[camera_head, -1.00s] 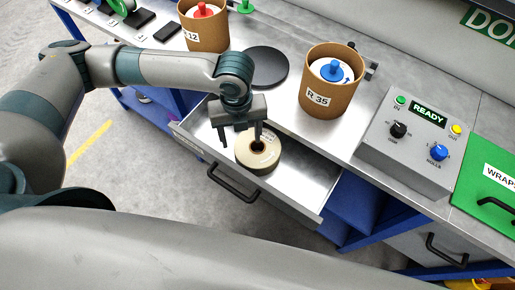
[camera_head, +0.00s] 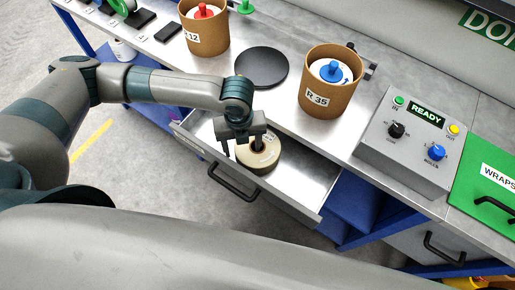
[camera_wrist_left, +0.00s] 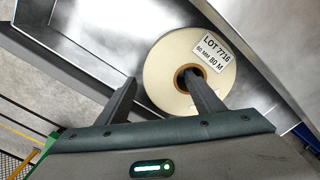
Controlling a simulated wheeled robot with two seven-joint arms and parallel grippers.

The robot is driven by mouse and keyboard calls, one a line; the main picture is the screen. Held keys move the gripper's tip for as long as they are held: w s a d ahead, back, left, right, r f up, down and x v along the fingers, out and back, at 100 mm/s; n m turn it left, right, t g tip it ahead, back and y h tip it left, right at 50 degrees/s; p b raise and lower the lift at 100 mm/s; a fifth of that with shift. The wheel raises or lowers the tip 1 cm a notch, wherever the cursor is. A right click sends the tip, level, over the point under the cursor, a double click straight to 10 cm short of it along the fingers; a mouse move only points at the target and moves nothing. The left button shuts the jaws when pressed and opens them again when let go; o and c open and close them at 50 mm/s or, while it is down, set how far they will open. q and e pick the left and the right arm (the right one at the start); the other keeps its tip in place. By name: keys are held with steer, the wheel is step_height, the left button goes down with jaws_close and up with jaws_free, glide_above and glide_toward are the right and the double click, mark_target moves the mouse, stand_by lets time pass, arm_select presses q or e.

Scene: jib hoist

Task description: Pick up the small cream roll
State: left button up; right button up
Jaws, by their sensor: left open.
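The small cream roll (camera_head: 268,160) lies flat in the open drawer, its dark core hole facing up. It also shows in the left wrist view (camera_wrist_left: 160,78) with a white label reading LOT 7716, 80 M. My left gripper (camera_head: 243,152) is open and at the roll's left side. In the left wrist view, one finger appears over or in the core hole and the other is outside the roll's left edge, so the roll's wall lies between them. I cannot tell how deep the fingertips reach. My right gripper is not in view.
The drawer (camera_head: 312,191) has a black handle (camera_head: 233,185) at its front. On the bench above stand a brown R 35 tub (camera_head: 328,98), another brown tub (camera_head: 207,38), a black disc (camera_head: 261,68) and a grey control box (camera_head: 390,150) showing READY. The drawer's right part is empty.

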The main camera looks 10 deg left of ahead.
arm_select(q)
steer(key=shift+f, duration=0.9)
jaws_close()
steer(key=shift+w+r, duration=0.1)
steer(key=shift+r, duration=0.1)
